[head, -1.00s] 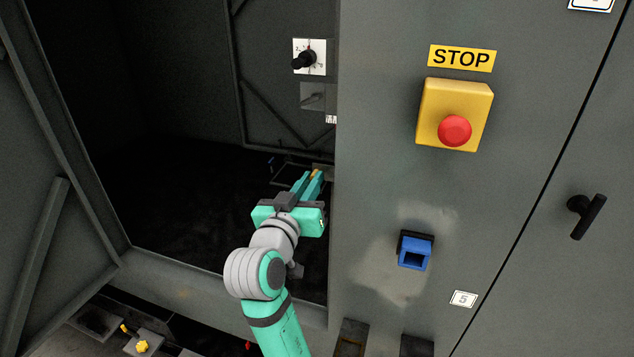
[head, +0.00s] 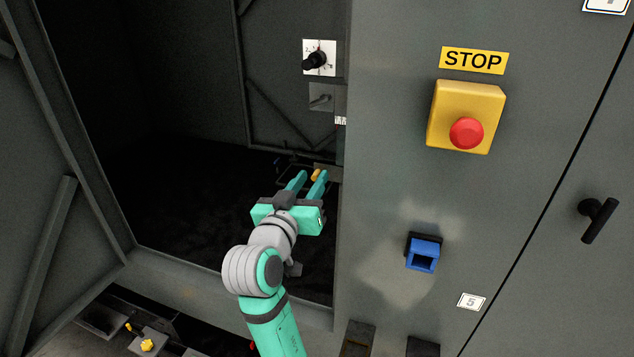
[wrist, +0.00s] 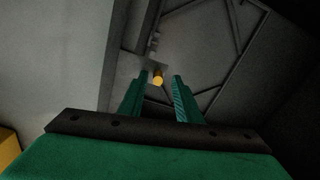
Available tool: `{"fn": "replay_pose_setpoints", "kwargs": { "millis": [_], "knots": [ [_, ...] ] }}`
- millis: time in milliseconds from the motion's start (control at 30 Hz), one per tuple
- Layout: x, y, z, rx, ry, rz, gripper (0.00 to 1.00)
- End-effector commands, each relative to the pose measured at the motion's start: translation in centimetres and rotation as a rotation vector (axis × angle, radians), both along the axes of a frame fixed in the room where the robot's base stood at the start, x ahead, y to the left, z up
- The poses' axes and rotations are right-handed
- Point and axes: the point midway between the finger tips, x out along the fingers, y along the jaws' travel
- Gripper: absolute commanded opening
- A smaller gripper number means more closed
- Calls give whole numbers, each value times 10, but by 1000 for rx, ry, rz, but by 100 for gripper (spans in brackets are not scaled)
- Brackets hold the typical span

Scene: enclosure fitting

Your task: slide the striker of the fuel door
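A small orange-yellow round piece (head: 316,175), which looks like the striker, sits low inside the dark opening, by the edge of the grey front panel. It also shows in the wrist view (wrist: 158,79) as a short stub. My gripper (head: 311,174) reaches into the opening with its two green fingers apart. In the wrist view, the fingertips (wrist: 160,76) are on either side of the stub, which is nearer the left finger. I cannot tell whether they touch it. A dark braced panel (head: 285,80), possibly the fuel door, stands behind.
The grey front panel (head: 390,180) is close to the right of my gripper. It carries a yellow box with a red stop button (head: 466,133) and a blue socket (head: 422,255). A black knob (head: 317,61) is above. Dark free room lies left of my gripper.

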Motion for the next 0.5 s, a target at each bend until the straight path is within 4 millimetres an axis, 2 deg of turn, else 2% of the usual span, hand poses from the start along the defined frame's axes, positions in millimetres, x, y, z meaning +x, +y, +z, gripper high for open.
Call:
{"fn": "replay_pose_setpoints", "kwargs": {
  "millis": [267, 500],
  "knots": [
    [-6, 2, -1, 1, 2, 0, 31],
    [-42, 16, -1, 1, 0, 0, 31]
  ]
}}
